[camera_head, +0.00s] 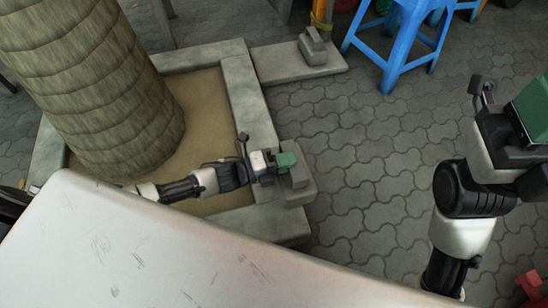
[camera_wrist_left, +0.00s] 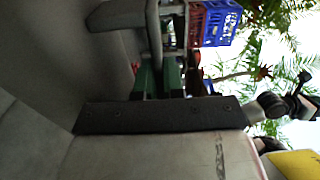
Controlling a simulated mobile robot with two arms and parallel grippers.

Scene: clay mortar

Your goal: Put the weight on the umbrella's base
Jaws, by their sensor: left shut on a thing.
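My left gripper (camera_head: 287,160) is shut on a grey concrete weight (camera_head: 299,182), a block at the outer corner of the planter kerb. Its green fingers cover the block's upper part. I cannot tell whether the weight rests on the kerb or is raised. In the left wrist view the green fingers (camera_wrist_left: 158,78) show above a dark bar, beside blurred grey surfaces. Farther back, a similar grey block (camera_head: 312,47) stands on a concrete slab near a yellow and green pole (camera_head: 321,14), seemingly the umbrella's base. My right gripper (camera_head: 534,112) is cut off at the right edge; its opening is unclear.
A thick trunk (camera_head: 90,85) rises from a sandy planter with a concrete kerb (camera_head: 247,105). A blue stool (camera_head: 391,40) stands at the back right. A red object (camera_head: 530,287) is at the lower right. The paving (camera_head: 365,150) between is clear.

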